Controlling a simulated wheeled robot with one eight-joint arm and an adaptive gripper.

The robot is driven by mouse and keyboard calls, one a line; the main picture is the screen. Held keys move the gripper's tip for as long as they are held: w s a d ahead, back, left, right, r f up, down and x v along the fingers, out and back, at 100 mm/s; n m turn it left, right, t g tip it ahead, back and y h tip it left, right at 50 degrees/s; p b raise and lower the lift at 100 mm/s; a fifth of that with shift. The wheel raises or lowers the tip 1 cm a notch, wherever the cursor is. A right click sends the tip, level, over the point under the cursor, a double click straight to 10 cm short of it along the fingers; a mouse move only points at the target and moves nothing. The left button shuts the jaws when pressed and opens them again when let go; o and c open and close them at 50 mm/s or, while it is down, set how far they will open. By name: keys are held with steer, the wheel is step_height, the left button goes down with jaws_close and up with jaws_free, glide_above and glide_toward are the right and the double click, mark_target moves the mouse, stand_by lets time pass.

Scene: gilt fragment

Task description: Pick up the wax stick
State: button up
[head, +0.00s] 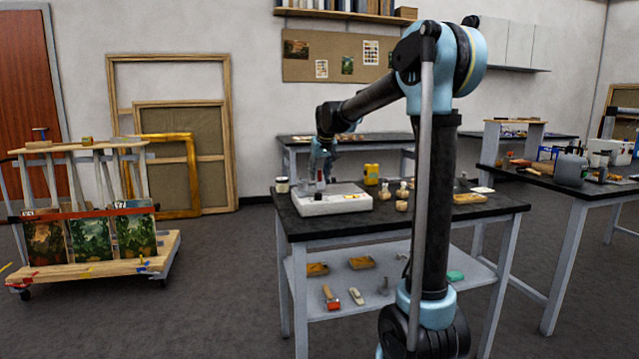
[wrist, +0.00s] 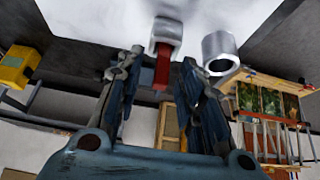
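A red stick (wrist: 162,72) with a pale metallic end, likely the wax stick, shows in the wrist view between the fingers of my gripper (wrist: 160,68). A gap shows on each side of it, so the fingers appear open and not closed on it. In the head view my gripper (head: 321,166) points down over the left part of a white slab-like block (head: 335,208) on the dark-topped table (head: 400,226). A small red item (head: 320,186) shows just below the fingers there. Its lower part is hard to make out.
A silver hollow cylinder (wrist: 219,52) stands close beside the stick. A jar (head: 282,185) is left of the block. A yellow container (head: 371,174) and several small stoppered bottles (head: 402,196) are to its right. A cart with paintings (head: 90,240) stands left on the floor.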

jaws_close()
stand_by(0.3)
step_height(320, 180, up, 10)
steer(key=shift+f, duration=0.1)
stand_by(0.5)
